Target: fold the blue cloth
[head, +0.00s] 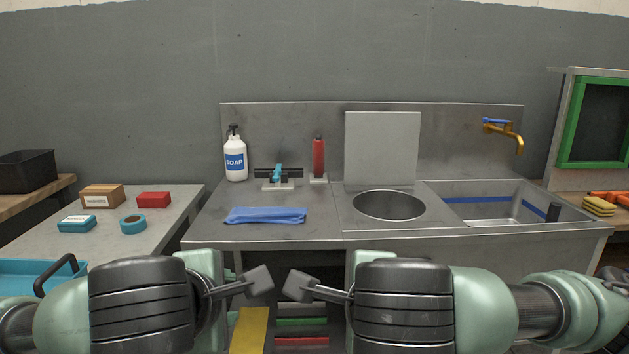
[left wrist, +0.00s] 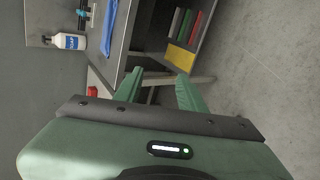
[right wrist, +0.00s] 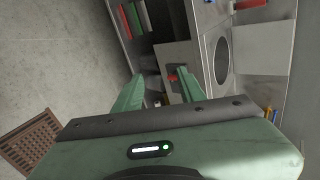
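The blue cloth (head: 265,215) lies on the left part of the steel sink counter, near its front edge. It looks like a wide, flat piece; its layers cannot be told. It also shows at the top of the left wrist view (left wrist: 108,28). My left gripper (head: 212,262) is in front of the counter, below and left of the cloth, apart from it. In the left wrist view its fingers (left wrist: 156,88) stand apart with nothing between them. My right gripper (head: 366,262) is in front of the sink. Its fingers (right wrist: 158,92) are also apart and empty.
A soap bottle (head: 235,158), a small stand with a blue part (head: 278,178) and a red bottle (head: 318,157) stand behind the cloth. A round basin (head: 388,205) is to its right. A side table (head: 175,208) with small boxes is at left. Counter around the cloth is clear.

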